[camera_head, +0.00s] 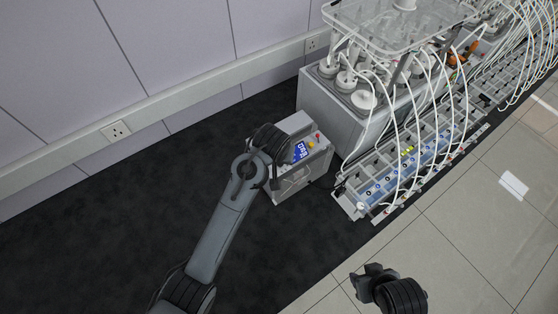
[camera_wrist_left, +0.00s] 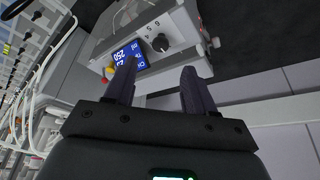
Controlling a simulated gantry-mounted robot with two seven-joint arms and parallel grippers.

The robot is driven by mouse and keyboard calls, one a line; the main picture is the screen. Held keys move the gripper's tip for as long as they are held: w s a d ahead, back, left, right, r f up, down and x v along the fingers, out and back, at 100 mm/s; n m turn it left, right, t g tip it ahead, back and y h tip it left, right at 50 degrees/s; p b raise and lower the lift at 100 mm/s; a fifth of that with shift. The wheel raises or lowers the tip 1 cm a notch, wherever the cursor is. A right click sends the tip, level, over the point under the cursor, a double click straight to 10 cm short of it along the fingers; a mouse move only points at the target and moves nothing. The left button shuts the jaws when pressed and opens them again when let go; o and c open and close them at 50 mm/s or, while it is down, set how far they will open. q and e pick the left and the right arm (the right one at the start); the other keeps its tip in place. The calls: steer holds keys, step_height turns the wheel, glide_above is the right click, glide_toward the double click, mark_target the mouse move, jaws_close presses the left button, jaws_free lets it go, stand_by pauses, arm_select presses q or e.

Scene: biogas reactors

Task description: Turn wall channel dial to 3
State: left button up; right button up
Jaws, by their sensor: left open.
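The channel dial (camera_wrist_left: 160,43) is a round black knob on a grey control box, seen in the left wrist view. Printed numbers, seemingly 4, 5 and 6, show beside it; its pointer setting is too small to read. A blue display (camera_wrist_left: 128,56) sits next to the dial. My left gripper (camera_wrist_left: 158,78) is open and empty, its fingers pointing at the panel, with the dial beyond the gap and apart from both. In the head view my left wrist hides the dial on the control box (camera_head: 290,185). My right gripper (camera_head: 368,277) is low in the head view, away from the box.
A red button (camera_head: 317,136) and a yellow one (camera_head: 310,144) are on the box top. A grey reactor bath (camera_head: 328,97) with many white tubes stands right beside the box. A wall with a socket (camera_head: 116,131) runs behind. Dark floor left of the box is clear.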

arm_select(q)
steer(key=x, duration=0.7)
steer(key=shift+f, duration=0.3)
